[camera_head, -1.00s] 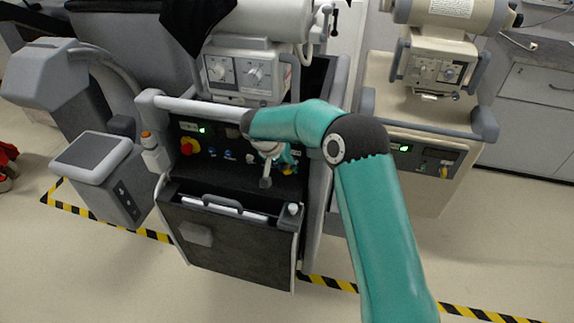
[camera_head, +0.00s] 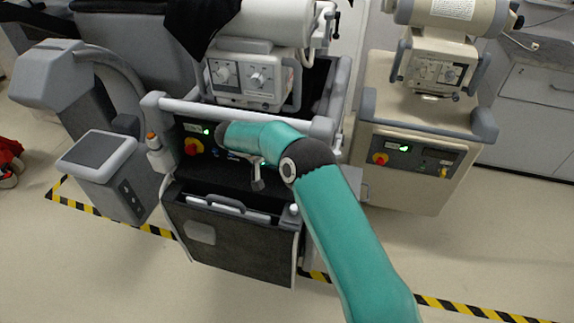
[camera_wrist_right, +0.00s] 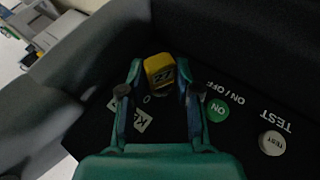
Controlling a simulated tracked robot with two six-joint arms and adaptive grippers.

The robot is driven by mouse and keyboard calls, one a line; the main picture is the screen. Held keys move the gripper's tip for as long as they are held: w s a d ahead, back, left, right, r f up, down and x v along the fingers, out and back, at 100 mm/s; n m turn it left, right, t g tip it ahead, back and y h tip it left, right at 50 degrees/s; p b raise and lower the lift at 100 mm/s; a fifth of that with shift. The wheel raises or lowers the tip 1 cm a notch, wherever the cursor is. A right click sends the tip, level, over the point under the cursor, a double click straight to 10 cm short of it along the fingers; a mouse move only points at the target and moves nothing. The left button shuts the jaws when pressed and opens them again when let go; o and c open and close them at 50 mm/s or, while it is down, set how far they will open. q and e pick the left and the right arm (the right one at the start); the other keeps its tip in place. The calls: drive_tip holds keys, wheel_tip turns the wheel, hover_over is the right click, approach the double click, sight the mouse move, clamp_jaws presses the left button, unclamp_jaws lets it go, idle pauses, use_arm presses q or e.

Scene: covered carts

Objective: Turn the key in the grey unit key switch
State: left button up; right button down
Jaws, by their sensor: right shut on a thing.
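The grey unit (camera_head: 232,250) stands at centre in the head view, with a dark control panel. In the right wrist view, the yellow key (camera_wrist_right: 160,70) stands at the panel, next to a partly covered white label (camera_wrist_right: 142,120) and a "0" mark. My right gripper (camera_wrist_right: 158,92) has one finger on each side of the key and is shut on it. The key switch under it is mostly hidden. In the head view my teal right arm covers the key and the right part of the panel. My left gripper is not in view.
A green ON button (camera_wrist_right: 217,109) and a white TEST button (camera_wrist_right: 272,143) sit close to the right finger. A red-yellow stop knob (camera_head: 193,147) is at the panel's left. A similar beige unit (camera_head: 410,185) stands to the right.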

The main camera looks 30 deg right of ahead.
drive_tip(key=shift+a, duration=0.1)
drive_tip(key=shift+h, duration=0.3)
drive_tip(key=shift+w+f+g+h, duration=0.2)
drive_tip(key=shift+g+h, duration=0.1)
drive_tip(key=shift+g, duration=0.3)
drive_tip(key=shift+f+n+b, duration=0.15)
drive_tip(key=shift+n+b, duration=0.15)
drive_tip(key=shift+b, duration=0.05)
drive_tip(key=shift+r+g+h, duration=0.2)
drive_tip(key=shift+g+h, duration=0.3)
drive_tip(key=shift+h, duration=0.1)
drive_tip(key=c, duration=0.7)
unclamp_jaws()
drive_tip(key=shift+c, duration=0.2)
drive_tip(key=shift+r, duration=0.15)
